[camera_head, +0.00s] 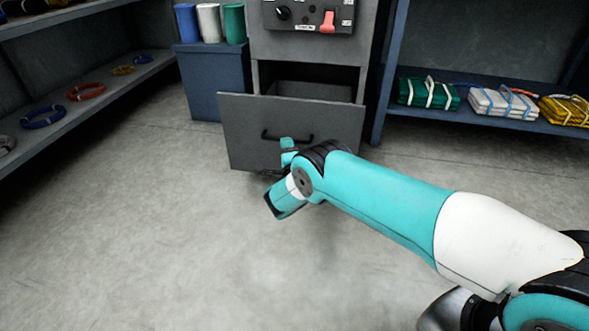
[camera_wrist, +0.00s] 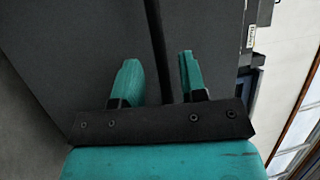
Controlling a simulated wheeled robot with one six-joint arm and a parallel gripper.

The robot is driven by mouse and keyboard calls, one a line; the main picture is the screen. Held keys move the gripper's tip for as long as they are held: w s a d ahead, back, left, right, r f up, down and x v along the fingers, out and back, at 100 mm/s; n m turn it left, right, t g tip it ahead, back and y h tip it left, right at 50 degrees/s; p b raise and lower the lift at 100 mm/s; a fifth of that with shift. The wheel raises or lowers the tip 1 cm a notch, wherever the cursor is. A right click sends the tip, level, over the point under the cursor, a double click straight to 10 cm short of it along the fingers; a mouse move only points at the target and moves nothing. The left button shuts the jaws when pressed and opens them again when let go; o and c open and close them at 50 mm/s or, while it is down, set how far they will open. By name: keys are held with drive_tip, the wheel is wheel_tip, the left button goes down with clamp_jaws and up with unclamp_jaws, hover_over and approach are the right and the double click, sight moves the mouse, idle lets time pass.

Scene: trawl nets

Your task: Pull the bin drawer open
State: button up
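The bin drawer (camera_head: 245,128) is a dark grey panel in the cabinet's lower part. It stands out from the cabinet, and its open inside shows behind the front's top edge. Its black bar handle (camera_head: 272,137) runs across the front.
The cabinet has a control panel (camera_head: 308,15) with a red switch. A blue box (camera_head: 213,85) with several rolls stands left. Shelves hold coiled ropes (camera_head: 87,91) at left and folded nets (camera_head: 428,93) at right. The floor (camera_head: 150,230) in front is clear.

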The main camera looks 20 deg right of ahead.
drive_tip(key=p+v, duration=1.2)
drive_tip(key=v, duration=0.1)
drive_tip(key=shift+s, duration=0.4)
drive_tip(key=shift+f, duration=0.1)
